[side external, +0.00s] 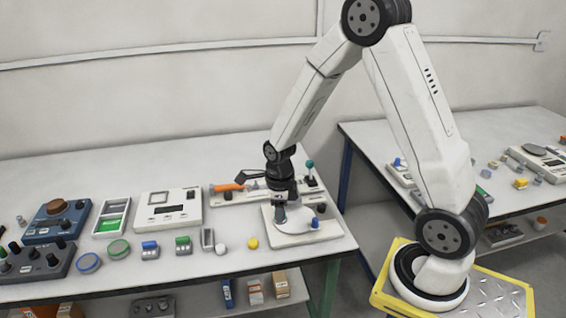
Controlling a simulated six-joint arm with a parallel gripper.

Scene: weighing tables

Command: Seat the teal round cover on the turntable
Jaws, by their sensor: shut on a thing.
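My gripper (281,207) points down at the right end of the near table, over a white device with a pale round disc, which looks like the turntable (312,233). The gripper is shut on a small teal piece (281,215), which I take to be the teal round cover. It shows as a narrow sliver, partly hidden by the dark fingers. The piece is at the left part of the disc; I cannot tell whether it touches it.
A panel with an orange handle (228,187) and a teal-knobbed lever (310,164) stands just behind. A blue knob (315,223) is at the device's right. A yellow piece (252,243) and white piece (221,248) lie to the left. The table's front strip is clear.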

